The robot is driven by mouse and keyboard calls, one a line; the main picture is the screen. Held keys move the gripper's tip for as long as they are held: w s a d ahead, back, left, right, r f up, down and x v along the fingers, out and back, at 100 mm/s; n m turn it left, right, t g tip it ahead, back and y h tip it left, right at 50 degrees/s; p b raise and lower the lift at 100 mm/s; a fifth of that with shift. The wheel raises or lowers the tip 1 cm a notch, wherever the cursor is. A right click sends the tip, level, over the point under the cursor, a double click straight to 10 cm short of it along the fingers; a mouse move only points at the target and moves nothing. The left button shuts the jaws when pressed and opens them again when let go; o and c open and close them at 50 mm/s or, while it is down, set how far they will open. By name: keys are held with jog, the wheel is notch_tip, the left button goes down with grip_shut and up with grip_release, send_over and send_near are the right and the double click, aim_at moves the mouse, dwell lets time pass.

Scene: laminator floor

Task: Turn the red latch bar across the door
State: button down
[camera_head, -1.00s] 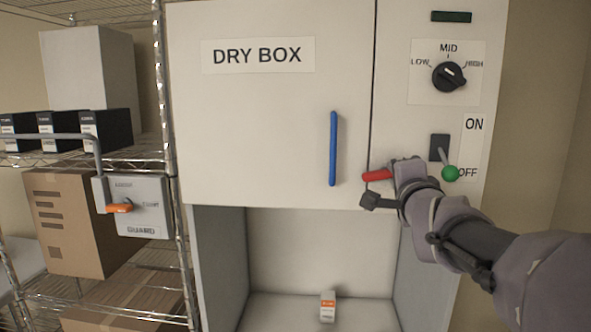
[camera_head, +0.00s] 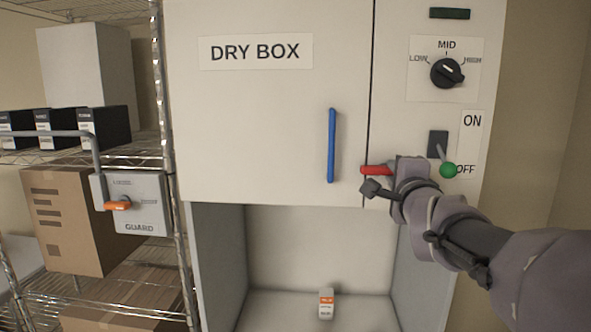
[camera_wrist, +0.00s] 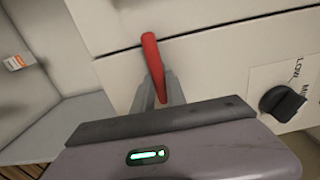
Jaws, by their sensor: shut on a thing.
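The red latch bar (camera_head: 376,170) lies nearly level across the seam at the right edge of the DRY BOX door (camera_head: 260,120). Its free end sticks out to the left over the door edge. In the wrist view the latch bar (camera_wrist: 153,62) runs between my two fingers and its tip crosses the dark seam. My gripper (camera_wrist: 160,92) is shut on the bar. In the head view my gripper (camera_head: 388,182) hides the bar's right part and its pivot. A blue handle (camera_head: 332,145) stands upright on the door, left of the bar.
A toggle switch with a green knob (camera_head: 448,170), by the ON/OFF label, is close above right of my gripper. A black dial (camera_head: 446,73) is higher up. A wire shelf with boxes and a GUARD switch box (camera_head: 135,205) stands left. A small orange-and-white carton (camera_head: 326,303) sits in the open bay below.

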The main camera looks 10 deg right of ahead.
jog(key=c, duration=1.4)
grip_release()
jog(key=shift+o, duration=0.2)
jog(key=p+v, duration=0.3)
jog(key=v, duration=1.4)
jog(key=shift+s, duration=0.25)
